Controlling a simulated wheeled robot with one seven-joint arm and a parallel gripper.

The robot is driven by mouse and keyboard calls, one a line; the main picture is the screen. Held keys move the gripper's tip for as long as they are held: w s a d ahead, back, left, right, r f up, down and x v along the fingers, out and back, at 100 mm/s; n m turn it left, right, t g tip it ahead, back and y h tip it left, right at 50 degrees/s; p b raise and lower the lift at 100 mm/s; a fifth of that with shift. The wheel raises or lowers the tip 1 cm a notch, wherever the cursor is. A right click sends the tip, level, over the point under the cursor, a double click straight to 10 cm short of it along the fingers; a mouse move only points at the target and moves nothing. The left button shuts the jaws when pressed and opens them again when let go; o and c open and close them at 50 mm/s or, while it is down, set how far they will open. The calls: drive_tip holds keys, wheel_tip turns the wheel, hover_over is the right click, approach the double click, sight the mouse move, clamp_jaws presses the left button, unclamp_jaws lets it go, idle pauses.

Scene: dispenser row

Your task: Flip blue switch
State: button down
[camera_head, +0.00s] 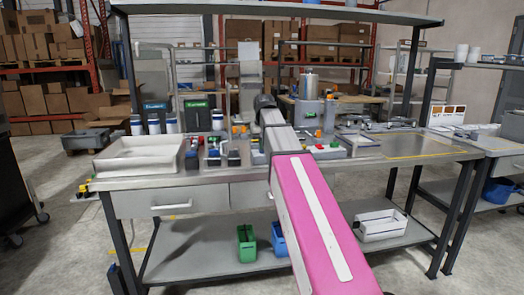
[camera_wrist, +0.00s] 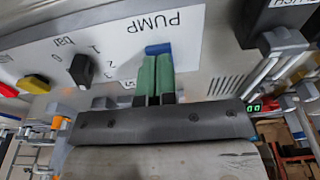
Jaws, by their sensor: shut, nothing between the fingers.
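The blue switch (camera_wrist: 158,48) shows in the wrist view as a small blue block on a pale panel (camera_wrist: 115,38), beside the label PUMP, which reads upside down. My gripper (camera_wrist: 156,58) is shut, its two green fingers side by side with nothing between them. The fingertips are right at the switch and overlap its lower edge in the picture; I cannot tell whether they touch it. In the head view my pink arm reaches over the workbench (camera_head: 390,150), and my own links hide the gripper and the blue switch.
The wrist view shows a black knob (camera_wrist: 81,71), a yellow button (camera_wrist: 34,84) and a red button (camera_wrist: 8,90) on the panel, with metal pipes at the right. In the head view a white tray (camera_head: 139,172) stands at the bench's left; its right part is mostly bare.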

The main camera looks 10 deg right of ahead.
drive_tip(key=shift+r, duration=3.3)
